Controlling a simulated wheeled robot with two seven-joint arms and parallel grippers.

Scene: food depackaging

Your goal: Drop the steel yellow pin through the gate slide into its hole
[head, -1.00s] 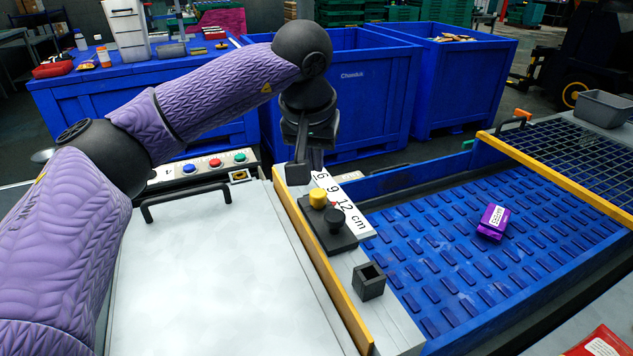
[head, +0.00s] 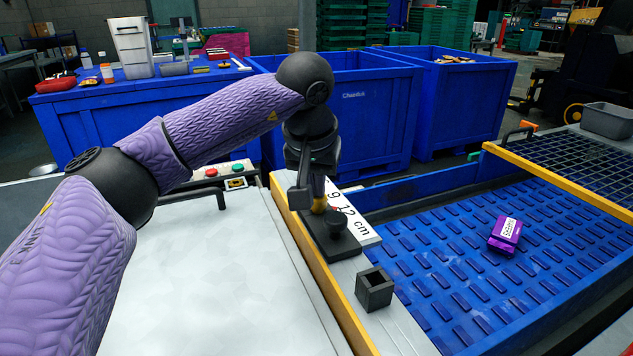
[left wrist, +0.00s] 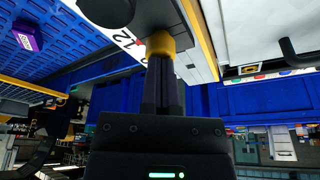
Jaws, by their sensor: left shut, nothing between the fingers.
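The yellow-headed pin (head: 319,206) stands upright at the far end of the black gate slide (head: 328,240); its yellow head also shows in the left wrist view (left wrist: 160,43). My left gripper (head: 319,188) is right over the pin, pointing down. Its fingers (left wrist: 162,62) are shut, with nothing between them, and their tips are at the yellow head. I cannot tell whether they touch it. The pin's shaft and its hole are hidden. A black knob (head: 336,221) stands on the slide nearer to me. My right gripper is not in view.
A white scale marked in cm (head: 358,224) lies beside the slide. A black square socket (head: 374,290) stands nearer to me. A yellow rail (head: 325,280) borders a white lid (head: 220,285). On the right, a purple packet (head: 505,235) lies on the blue slotted bed (head: 455,270).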

